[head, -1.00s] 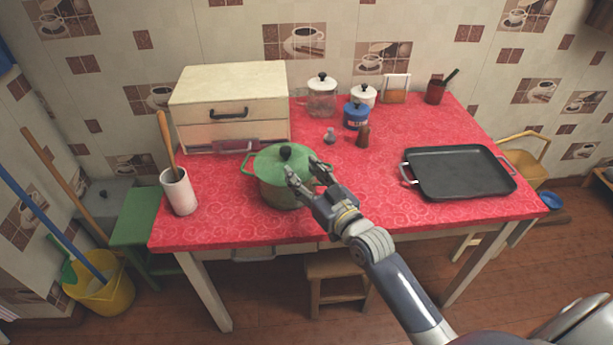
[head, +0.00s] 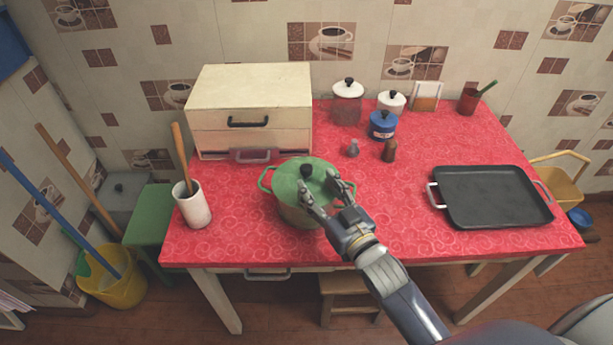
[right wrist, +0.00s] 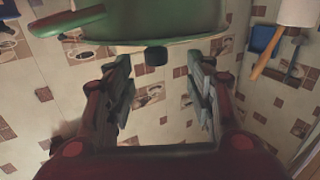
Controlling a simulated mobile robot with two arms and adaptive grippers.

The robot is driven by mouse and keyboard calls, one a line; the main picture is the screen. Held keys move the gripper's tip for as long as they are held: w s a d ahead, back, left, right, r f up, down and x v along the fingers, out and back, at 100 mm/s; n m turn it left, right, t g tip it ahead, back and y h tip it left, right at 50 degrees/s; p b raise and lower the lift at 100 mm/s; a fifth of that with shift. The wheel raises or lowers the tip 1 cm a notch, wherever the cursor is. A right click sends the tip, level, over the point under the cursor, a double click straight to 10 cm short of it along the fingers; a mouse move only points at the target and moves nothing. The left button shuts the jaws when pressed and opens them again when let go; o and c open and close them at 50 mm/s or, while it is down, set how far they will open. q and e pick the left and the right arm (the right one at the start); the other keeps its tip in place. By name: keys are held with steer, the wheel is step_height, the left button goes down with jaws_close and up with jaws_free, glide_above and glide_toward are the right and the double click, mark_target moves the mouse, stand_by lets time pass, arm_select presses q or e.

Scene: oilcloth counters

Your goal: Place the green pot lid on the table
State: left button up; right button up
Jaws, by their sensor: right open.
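The green pot lid (head: 290,180) sits on the green pot (head: 296,214) near the front edge of the table, left of centre. Its black knob (head: 306,171) points up. My right gripper (head: 320,183) is open and empty, its fingers reaching over the right side of the lid towards the knob. In the right wrist view the pot shows upside down at the top, and the knob (right wrist: 156,56) lies between the open fingertips, with no contact visible. My left gripper is not in view.
The red-covered table (head: 400,215) has free room right of the pot. A black tray (head: 492,197) lies further right. A white crock (head: 193,208) with a wooden tool stands left. A cream drawer box (head: 250,85) and several jars and shakers stand behind.

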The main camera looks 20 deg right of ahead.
mark_target(310, 172)
steer(key=shift+w+a+f, duration=0.1)
steer(key=shift+w, duration=0.75)
steer(key=w, duration=0.3)
steer(key=w+p, duration=0.1)
steer(key=shift+w+a, duration=0.25)
steer(key=shift+w, duration=0.35)
steer(key=shift+w+a, duration=0.1)
steer(key=c, duration=0.8)
jaws_close()
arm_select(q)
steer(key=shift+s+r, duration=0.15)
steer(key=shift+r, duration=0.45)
